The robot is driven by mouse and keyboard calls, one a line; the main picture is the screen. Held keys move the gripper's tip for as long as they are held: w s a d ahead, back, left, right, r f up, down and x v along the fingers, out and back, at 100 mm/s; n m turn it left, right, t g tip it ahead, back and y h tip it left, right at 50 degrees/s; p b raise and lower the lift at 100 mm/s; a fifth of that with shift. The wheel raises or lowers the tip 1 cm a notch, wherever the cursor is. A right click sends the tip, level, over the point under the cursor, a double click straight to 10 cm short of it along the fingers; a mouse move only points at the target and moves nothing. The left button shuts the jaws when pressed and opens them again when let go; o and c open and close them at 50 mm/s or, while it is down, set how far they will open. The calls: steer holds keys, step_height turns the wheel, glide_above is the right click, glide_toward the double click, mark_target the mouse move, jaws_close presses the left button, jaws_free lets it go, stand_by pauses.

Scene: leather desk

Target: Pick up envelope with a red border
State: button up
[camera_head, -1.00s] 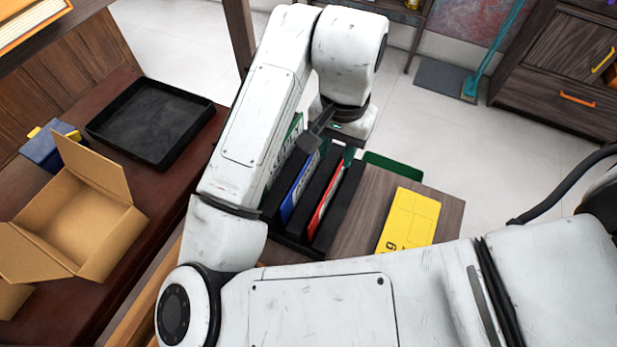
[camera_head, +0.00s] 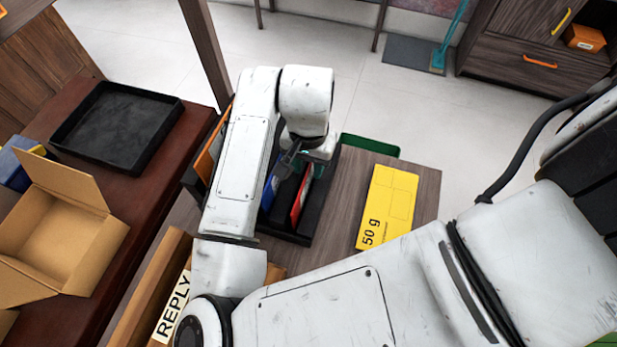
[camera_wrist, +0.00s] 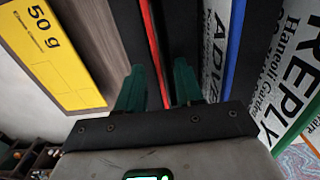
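The envelope with a red border (camera_head: 300,195) stands on edge in a slot of a black divided holder (camera_head: 325,212) on the small wooden table. In the wrist view its red edge (camera_wrist: 154,45) runs up between my two green fingers. My gripper (camera_head: 308,162) is over the far part of the holder. In the wrist view my gripper (camera_wrist: 160,75) is open, with one finger on each side of the red edge and a visible gap between them. Whether a finger touches the envelope cannot be told. The envelope's far end is hidden by my wrist in the head view.
A blue-edged envelope (camera_head: 271,188) stands in the slot to the left. A yellow "50 g" envelope (camera_head: 388,205) lies right of the holder. A green piece (camera_head: 370,145) is behind. A dark red desk at left bears a black tray (camera_head: 118,125) and open cardboard box (camera_head: 60,225).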

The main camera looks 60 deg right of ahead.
jaws_close()
stand_by(0.3)
stand_by(0.3)
